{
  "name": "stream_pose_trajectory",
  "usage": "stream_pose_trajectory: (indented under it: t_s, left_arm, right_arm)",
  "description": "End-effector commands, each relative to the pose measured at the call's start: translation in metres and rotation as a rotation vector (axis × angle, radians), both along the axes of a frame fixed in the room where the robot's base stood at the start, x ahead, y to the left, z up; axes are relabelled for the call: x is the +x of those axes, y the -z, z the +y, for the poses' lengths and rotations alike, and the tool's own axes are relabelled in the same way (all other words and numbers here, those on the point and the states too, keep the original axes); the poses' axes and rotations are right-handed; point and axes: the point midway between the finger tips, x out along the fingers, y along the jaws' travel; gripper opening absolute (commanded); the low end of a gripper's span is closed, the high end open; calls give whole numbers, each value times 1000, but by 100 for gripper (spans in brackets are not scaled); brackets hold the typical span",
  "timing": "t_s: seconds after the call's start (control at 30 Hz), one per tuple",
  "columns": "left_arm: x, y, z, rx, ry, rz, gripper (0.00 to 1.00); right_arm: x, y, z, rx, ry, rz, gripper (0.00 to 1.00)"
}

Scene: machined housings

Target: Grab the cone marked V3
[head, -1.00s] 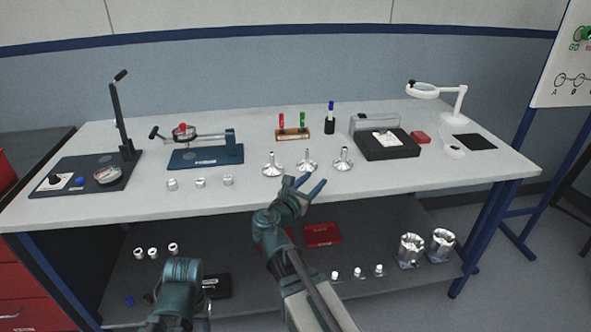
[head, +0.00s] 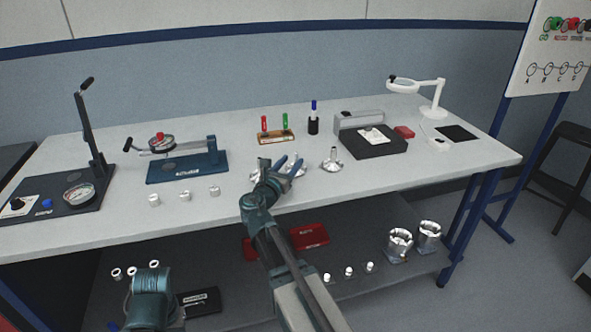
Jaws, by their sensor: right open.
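Three metal cones with wide round bases stand in a row on the bench: a left cone (head: 263,164), a middle cone (head: 300,158) and a right cone (head: 332,161). No marking on them is legible, so I cannot tell which is V3. My right gripper (head: 289,165) is open and empty, its blue fingers in front of the middle cone and partly hiding it. The gripper also covers part of the left cone. I cannot tell whether it touches either one. The right cone is fully visible. My left gripper is out of view.
Behind the cones are a wooden rack (head: 276,138) with red and green markers and a black cup (head: 313,126). A black device (head: 372,146) stands right, a blue fixture (head: 187,166) left. Small white cylinders (head: 185,195) stand front left. The bench front right is clear.

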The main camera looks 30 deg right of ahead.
Motion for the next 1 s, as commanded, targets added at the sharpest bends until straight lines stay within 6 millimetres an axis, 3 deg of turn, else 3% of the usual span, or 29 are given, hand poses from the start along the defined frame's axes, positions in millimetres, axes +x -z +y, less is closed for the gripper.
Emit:
stream_pose_trajectory:
  t_s: [0.1, 0.47, 0.83, 1.0]
  left_arm:
    - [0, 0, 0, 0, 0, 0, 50]
    - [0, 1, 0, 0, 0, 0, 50]
    - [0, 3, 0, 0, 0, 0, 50]
    - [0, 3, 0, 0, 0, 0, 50]
  right_arm:
    - [10, 0, -12, 0, 2, 0, 48]
    - [15, 1, -20, 1, 1, -1, 48]
    - [43, 3, -56, 1, 1, -1, 48]
    - [43, 3, -58, 1, 0, -1, 48]
